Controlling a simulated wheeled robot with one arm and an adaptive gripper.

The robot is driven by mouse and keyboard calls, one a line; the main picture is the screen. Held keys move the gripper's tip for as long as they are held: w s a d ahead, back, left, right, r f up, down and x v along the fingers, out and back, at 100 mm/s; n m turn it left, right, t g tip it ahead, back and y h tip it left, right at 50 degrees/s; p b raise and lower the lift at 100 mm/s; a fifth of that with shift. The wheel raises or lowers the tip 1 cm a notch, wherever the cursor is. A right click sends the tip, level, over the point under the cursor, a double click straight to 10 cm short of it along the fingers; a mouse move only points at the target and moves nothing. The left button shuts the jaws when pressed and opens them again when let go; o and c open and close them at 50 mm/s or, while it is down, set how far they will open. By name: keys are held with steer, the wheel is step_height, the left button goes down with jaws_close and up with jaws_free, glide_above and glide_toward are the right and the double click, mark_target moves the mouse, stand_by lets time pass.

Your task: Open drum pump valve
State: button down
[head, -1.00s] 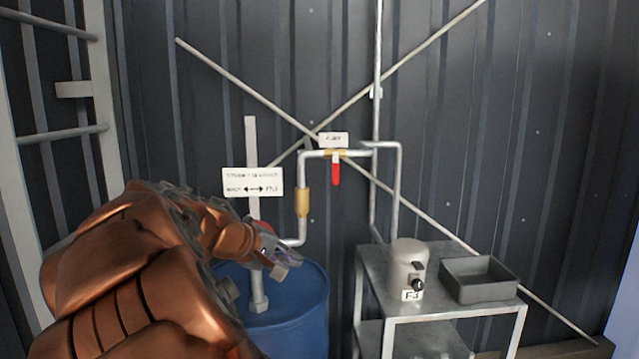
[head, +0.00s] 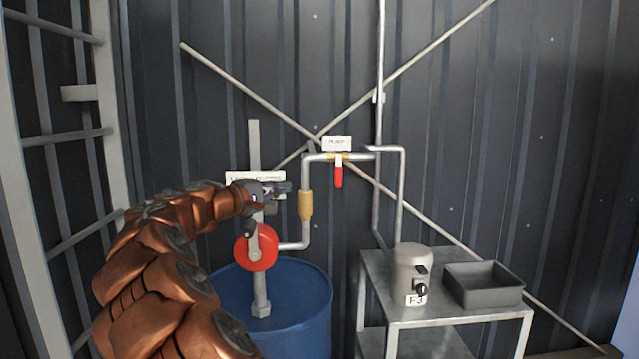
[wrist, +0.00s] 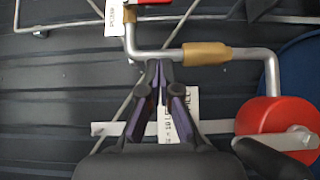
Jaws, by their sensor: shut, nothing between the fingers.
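The valve's red lever (head: 339,175) hangs straight down from a brass body on the silver pipe, under a small white label (head: 337,143). In the wrist view the red lever (wrist: 150,2) shows only at the top edge. The red round pump body (head: 256,248) sits on the blue drum (head: 312,290). My gripper (head: 288,188) is left of the lever and lower, in front of the white sign (head: 236,177), which it partly hides. In the wrist view my gripper's fingers (wrist: 165,68) are together and empty, apart from the lever.
A metal table (head: 455,317) at the right holds a grey canister (head: 410,262) and a dark tray (head: 484,292). A ladder (head: 60,140) stands at the left. Pipes and the brass fitting (head: 305,206) run right of my gripper. Diagonal rods cross the wall.

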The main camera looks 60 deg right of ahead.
steer(key=p, duration=0.3)
glide_toward(339, 172)
steer(key=w+d+f, duration=0.2)
steer(key=w+d, duration=0.2)
steer(key=d, duration=0.1)
steer(key=s+d, duration=0.1)
steer(key=s, duration=0.1)
steer(key=shift+s+d+f, duration=0.1)
steer(key=shift+s+d, duration=0.3)
steer(key=shift+f, duration=0.1)
